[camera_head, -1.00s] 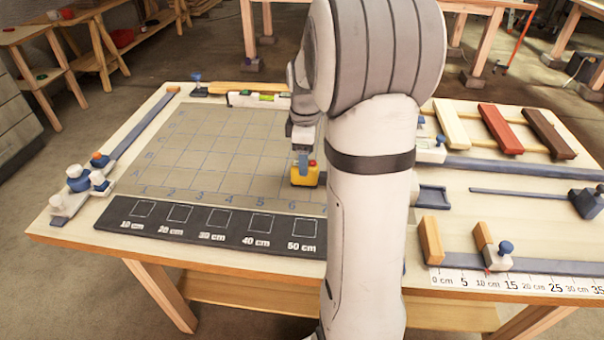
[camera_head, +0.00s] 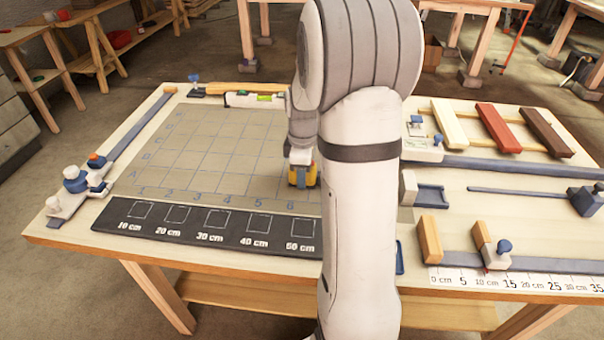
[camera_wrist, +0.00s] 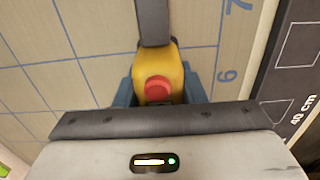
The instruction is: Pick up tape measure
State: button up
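The yellow tape measure (camera_head: 311,174) with a red button sits low over the gridded mat, at the mat's near right part. In the wrist view, the tape measure (camera_wrist: 172,72) is centred under my gripper (camera_wrist: 160,92), with a blue finger close along each side. A grey strip runs from its far end to the top of that view. In the head view, my gripper (camera_head: 301,180) is down around it, and my arm hides part of both. I cannot tell whether the fingers press on the case or leave a small gap.
The grey mat (camera_head: 215,150) is clear to the left. A dark board (camera_head: 180,234) with marked squares lies along its near edge. A spirit level (camera_head: 255,100) lies at the back. Clamps and rails (camera_head: 75,180) stand at left; coloured laths (camera_head: 500,128) lie at right.

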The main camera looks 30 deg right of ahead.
jog(key=c, duration=0.7)
